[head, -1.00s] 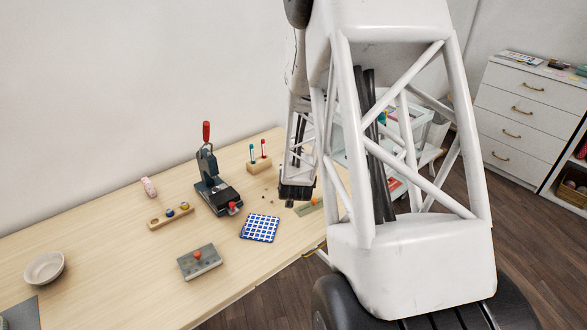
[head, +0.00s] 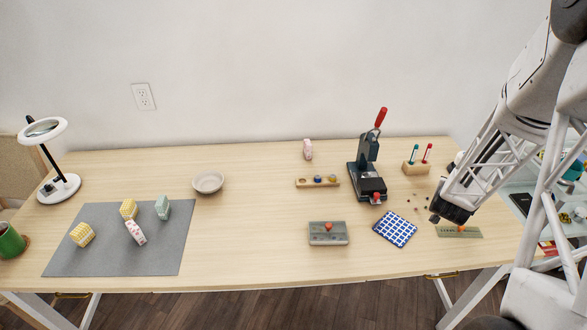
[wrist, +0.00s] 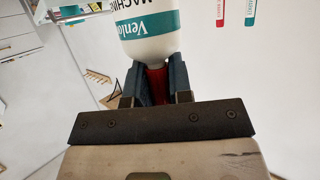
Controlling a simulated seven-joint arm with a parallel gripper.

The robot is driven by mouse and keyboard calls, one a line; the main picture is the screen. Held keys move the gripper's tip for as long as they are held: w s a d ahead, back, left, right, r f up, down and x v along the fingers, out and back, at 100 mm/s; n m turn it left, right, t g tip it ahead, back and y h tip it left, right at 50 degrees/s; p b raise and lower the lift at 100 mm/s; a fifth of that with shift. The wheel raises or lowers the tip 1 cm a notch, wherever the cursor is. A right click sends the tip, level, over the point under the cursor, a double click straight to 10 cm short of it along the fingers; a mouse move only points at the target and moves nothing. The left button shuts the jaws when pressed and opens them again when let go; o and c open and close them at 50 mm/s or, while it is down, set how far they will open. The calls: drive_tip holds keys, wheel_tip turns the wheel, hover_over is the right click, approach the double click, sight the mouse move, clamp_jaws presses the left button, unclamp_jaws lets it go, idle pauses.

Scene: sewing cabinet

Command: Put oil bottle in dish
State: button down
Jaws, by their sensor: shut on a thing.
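The oil bottle (wrist: 148,35), white with a teal label, shows in the wrist view. My gripper (wrist: 157,85) is shut on its red neck or cap, and the white body extends beyond the fingers. In the head view my gripper (head: 436,216) is at the right part of the table, by the orange-knobbed green strip; I cannot make out the bottle there. The dish (head: 208,189) is a shallow, pale round bowl left of the table's middle, near the back, and looks empty. It is far to the left of my gripper.
A dark press with a red handle (head: 367,180), a wooden marker holder (head: 416,168) and a blue checked cloth (head: 395,229) are near my gripper. A knobbed grey block (head: 328,234) and a wooden bobbin rack (head: 317,183) lie towards the dish. A grey mat (head: 100,250) holds several small blocks.

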drive_tip(key=shift+r, duration=0.15)
wheel_tip(320, 180, up, 6)
drive_tip(key=shift+r, duration=0.25)
drive_tip(key=w+a+n+t+y, duration=0.15)
drive_tip(key=w+a, duration=0.25)
drive_tip(key=a, duration=0.7)
drive_tip(key=w+a+n+y, duration=0.3)
drive_tip(key=w+a, duration=0.1)
drive_tip(key=a, duration=0.8)
drive_tip(key=w+a+n+t+y, duration=0.15)
drive_tip(key=w+a, duration=0.35)
drive_tip(key=a, duration=0.6)
drive_tip(key=s+a+n+g+y, duration=0.1)
drive_tip(key=s+a+n+y, duration=0.15)
drive_tip(key=a, duration=1.05)
drive_tip(key=s+a+n+y, duration=0.2)
drive_tip(key=a+y, duration=0.1)
drive_tip(key=a, duration=1)
drive_tip(key=s+a+n+g+y, duration=0.1)
drive_tip(key=s+a+n+y, duration=0.2)
drive_tip(key=a, duration=0.9)
drive_tip(key=f, duration=0.5)
drive_tip(key=shift+w+a+f, duration=0.1)
drive_tip(key=shift+a+f, duration=0.1)
drive_tip(key=shift+a, duration=0.05)
